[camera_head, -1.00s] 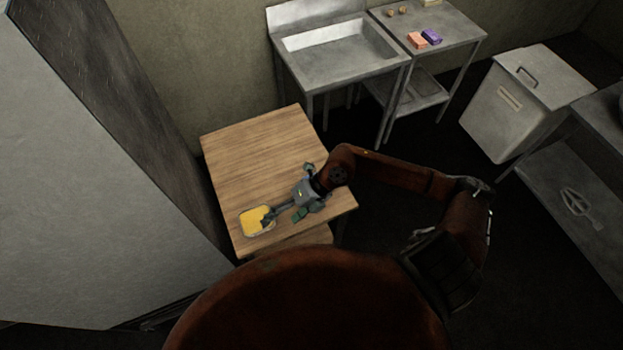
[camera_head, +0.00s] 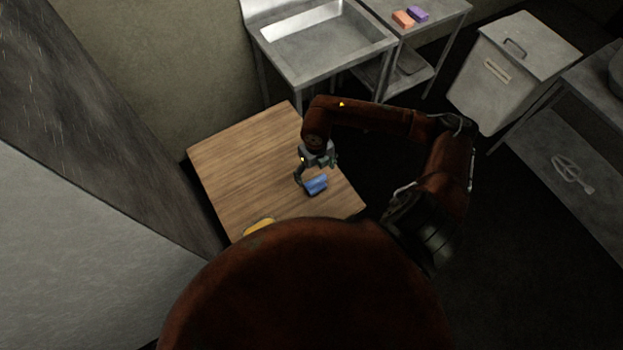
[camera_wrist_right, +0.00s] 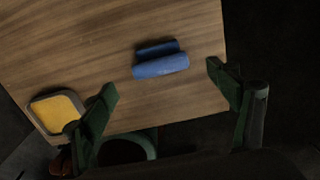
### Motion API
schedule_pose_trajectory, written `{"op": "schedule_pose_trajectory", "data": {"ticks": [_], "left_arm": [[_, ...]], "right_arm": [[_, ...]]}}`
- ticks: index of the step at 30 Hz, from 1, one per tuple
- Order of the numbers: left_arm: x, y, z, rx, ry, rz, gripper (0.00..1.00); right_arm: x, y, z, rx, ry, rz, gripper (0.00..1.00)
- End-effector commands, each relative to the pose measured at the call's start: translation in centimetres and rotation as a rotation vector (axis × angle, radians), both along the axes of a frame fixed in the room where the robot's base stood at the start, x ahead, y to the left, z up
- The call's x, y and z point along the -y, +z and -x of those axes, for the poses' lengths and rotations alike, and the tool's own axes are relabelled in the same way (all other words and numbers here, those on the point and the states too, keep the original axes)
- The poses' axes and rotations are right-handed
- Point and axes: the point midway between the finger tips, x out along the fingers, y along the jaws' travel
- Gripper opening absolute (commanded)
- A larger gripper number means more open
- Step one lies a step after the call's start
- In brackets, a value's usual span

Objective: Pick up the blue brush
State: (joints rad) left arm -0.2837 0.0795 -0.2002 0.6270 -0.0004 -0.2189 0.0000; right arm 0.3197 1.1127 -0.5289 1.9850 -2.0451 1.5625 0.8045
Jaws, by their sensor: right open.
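The blue brush (camera_head: 316,184) lies on the wooden table (camera_head: 240,165) near its right edge. In the right wrist view the brush (camera_wrist_right: 161,64) lies ahead of the fingertips, between their lines and left of the right finger. My right gripper (camera_head: 315,172) is above the table by the brush, and its fingers (camera_wrist_right: 162,80) are spread wide with nothing between them. I cannot tell its exact height above the brush. My left gripper is not in view.
A tray with yellow contents (camera_wrist_right: 61,112) sits at the table's near edge; in the head view only part of the yellow (camera_head: 259,226) shows. A metal sink (camera_head: 310,35) and a side table with orange (camera_head: 403,19) and purple (camera_head: 418,13) blocks stand behind. A lidded bin (camera_head: 510,75) is right.

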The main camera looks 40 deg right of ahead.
Motion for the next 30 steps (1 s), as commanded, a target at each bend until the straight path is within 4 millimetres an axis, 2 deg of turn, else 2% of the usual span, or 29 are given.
{"op": "schedule_pose_trajectory", "data": {"ticks": [6, 9, 15, 19, 23, 30], "left_arm": [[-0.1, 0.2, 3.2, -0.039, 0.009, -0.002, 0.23], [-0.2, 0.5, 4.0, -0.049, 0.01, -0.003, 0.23], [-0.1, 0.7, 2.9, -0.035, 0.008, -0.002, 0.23], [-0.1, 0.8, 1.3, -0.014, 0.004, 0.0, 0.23], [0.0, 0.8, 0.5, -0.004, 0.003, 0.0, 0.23], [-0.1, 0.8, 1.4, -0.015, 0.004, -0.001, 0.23]], "right_arm": [[-0.1, -2.3, 0.1, -0.003, -0.001, -0.003, 0.81], [0.0, -3.8, 0.1, -0.005, -0.002, -0.004, 0.81], [0.0, -6.2, 0.0, -0.001, -0.001, -0.003, 0.81], [0.1, -6.6, 0.0, 0.0, -0.001, -0.002, 0.81], [0.1, -6.6, 0.0, 0.0, -0.001, -0.002, 0.81], [0.1, -6.6, 0.0, 0.0, -0.001, -0.002, 0.66]]}}
